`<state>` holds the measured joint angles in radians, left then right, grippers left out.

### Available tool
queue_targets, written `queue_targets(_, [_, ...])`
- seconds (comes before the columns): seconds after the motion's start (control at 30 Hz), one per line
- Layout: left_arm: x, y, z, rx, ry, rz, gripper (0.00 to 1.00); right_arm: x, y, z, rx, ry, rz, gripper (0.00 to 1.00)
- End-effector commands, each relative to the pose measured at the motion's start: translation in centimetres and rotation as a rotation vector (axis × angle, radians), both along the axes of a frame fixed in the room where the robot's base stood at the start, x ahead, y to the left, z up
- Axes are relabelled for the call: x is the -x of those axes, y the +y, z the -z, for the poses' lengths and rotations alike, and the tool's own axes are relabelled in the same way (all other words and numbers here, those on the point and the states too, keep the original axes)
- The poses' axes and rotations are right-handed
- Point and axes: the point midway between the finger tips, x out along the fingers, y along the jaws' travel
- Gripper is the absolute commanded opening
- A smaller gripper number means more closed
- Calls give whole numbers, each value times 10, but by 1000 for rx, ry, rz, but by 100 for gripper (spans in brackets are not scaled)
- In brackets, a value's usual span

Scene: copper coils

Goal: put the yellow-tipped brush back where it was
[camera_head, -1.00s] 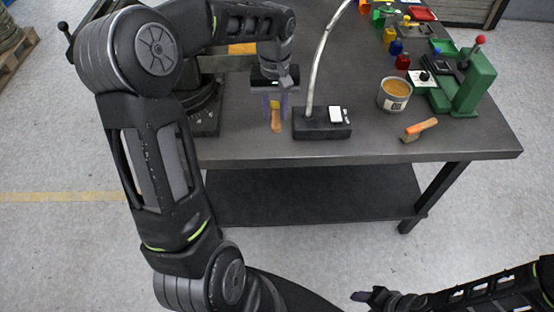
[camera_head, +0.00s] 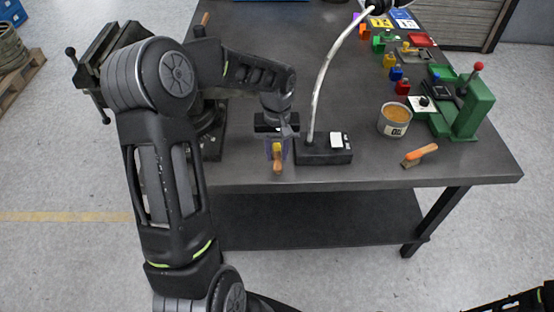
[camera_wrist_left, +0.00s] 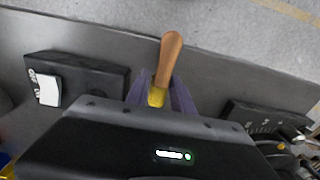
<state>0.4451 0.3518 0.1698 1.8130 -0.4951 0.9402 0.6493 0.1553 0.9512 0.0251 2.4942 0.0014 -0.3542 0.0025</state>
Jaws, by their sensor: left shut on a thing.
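The yellow-tipped brush (camera_head: 278,163) has an orange-brown wooden handle and a yellow collar. My left gripper (camera_head: 276,148) is shut on it, beside the lamp's black base at the table's front. In the left wrist view the brush (camera_wrist_left: 170,62) stands out from between the purple-grey fingers (camera_wrist_left: 160,95), its handle pointing towards the table's front edge. The fingers close around its yellow part; its bristles are hidden. Whether the brush touches the table I cannot tell. My right gripper is not in the head view; only part of that arm shows at the bottom right.
The lamp base (camera_head: 323,153) is close on the right of the brush, and a dark vise (camera_head: 108,62) stands at the left. The table front (camera_head: 380,172) is mostly bare.

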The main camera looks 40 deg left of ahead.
Motion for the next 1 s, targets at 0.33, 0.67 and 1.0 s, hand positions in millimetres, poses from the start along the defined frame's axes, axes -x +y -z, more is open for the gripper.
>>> queue_targets(0.33, [1,-1,25,1,3,0,0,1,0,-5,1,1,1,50])
queue_targets(0.67, [0,0,37,0,-1,0,0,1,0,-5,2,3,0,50])
queue_targets(1.0, [0,0,40,1,-1,0,42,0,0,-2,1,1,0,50])
